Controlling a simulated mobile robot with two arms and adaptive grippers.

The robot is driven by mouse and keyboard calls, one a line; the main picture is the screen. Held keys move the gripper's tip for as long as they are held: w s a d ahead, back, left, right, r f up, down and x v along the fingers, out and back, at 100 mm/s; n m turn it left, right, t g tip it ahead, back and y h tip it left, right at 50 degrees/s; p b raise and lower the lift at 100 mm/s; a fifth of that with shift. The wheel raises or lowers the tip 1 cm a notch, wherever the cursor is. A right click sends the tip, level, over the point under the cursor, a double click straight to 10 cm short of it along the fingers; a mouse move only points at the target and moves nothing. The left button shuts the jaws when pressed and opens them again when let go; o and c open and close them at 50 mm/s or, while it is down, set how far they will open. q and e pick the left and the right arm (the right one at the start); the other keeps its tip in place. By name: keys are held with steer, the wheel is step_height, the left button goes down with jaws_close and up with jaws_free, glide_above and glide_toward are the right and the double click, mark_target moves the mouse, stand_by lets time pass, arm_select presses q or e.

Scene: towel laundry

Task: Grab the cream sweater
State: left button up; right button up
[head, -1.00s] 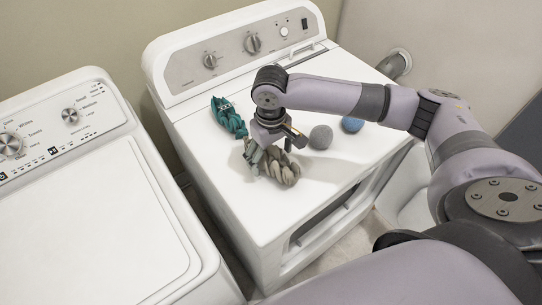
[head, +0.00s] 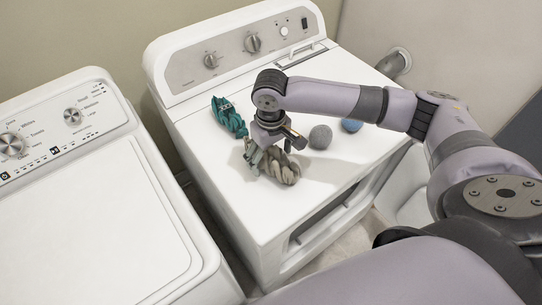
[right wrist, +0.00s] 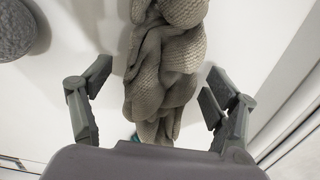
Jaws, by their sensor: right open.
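The cream sweater (head: 283,168) lies bunched on top of the dryer, looking beige-grey and knitted. In the right wrist view the sweater (right wrist: 165,65) runs lengthwise between my fingers. My right gripper (head: 262,168) is over the near left part of the sweater, partly hiding it. In the right wrist view my right gripper (right wrist: 150,112) is open, with one finger on each side of the sweater and a gap to each. My left gripper is not in view.
A teal bundled cloth (head: 229,117) lies left of the sweater. A grey ball (head: 320,137) and a blue ball (head: 351,125) sit to its right. The white dryer (head: 250,215) has bare top around the sweater. A washer (head: 90,220) stands at left.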

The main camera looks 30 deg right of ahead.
steer(key=shift+c, duration=0.2)
steer(key=c, duration=1.7)
